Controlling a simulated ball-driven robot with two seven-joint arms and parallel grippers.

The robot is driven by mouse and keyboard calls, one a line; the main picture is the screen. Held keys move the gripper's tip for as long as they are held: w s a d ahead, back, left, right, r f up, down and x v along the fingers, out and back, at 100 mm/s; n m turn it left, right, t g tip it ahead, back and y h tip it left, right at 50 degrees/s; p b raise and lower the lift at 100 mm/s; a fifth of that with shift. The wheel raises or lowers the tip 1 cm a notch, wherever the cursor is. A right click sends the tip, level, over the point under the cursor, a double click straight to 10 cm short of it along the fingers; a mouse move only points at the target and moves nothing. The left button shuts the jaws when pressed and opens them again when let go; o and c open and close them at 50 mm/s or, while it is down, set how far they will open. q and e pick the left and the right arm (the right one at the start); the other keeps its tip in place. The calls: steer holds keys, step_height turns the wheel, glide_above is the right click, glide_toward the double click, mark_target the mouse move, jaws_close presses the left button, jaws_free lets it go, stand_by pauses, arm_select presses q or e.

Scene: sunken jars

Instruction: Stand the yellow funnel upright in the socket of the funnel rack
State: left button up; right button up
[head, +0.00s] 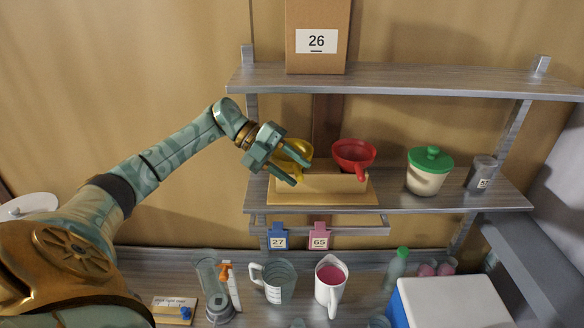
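The yellow funnel (301,149) stands at the left end of the wooden funnel rack (335,185) on the middle shelf, bowl up. My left gripper partly covers it, and its lower part is hidden, so I cannot tell whether it sits in a socket. A red funnel (354,152) stands bowl up at the rack's right side. My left gripper (301,171) is in front of the yellow funnel, its two fingers apart. Contact with the funnel cannot be made out. My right gripper is not in view.
Right of the rack stand a green-lidded jar (428,173) and a grey cup (481,173). The upper shelf (420,80) carries a box (318,58). Tags 27 and 65 hang below the rack. Jugs (279,283), bottles and a white-lidded cooler (450,300) crowd the counter.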

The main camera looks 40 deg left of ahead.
arm_select(q)
steer(key=b+v, duration=0.3)
steer(key=v, duration=1.3)
step_height(320, 180, up, 6)
steer(key=p, duration=0.8)
steer(key=shift+a+r, duration=0.15)
